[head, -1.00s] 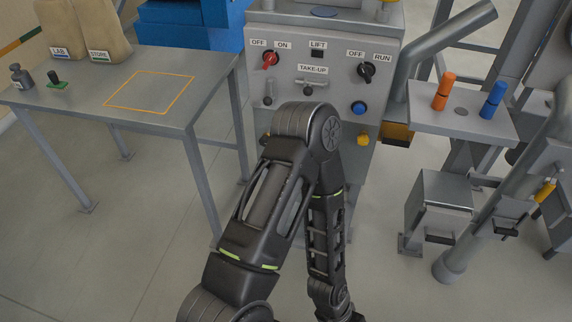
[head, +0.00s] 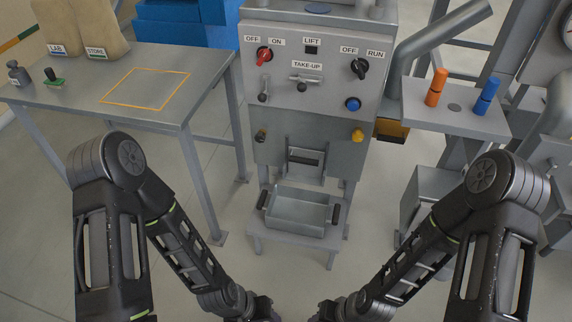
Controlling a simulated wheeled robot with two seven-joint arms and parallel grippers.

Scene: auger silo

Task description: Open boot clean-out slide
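A grey slide plate with a dark bar handle (head: 304,158) sits low on the front of the grey control cabinet (head: 310,82). It looks like the boot clean-out slide, and it appears to be down and closed. An open, empty metal tray (head: 298,209) with black side handles stands on a low stand just below it. My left gripper (head: 263,309) is at the bottom edge, in front of and below the tray. My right gripper (head: 326,311) is at the bottom edge to its right. Both are cut off, so their fingers cannot be made out.
A yellow knob (head: 357,135) and a dark knob (head: 261,135) flank the slide. A steel table (head: 70,85) with sacks stands left. A shelf (head: 455,116) with orange and blue handles is at right. My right arm partly covers a grey box (head: 425,190).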

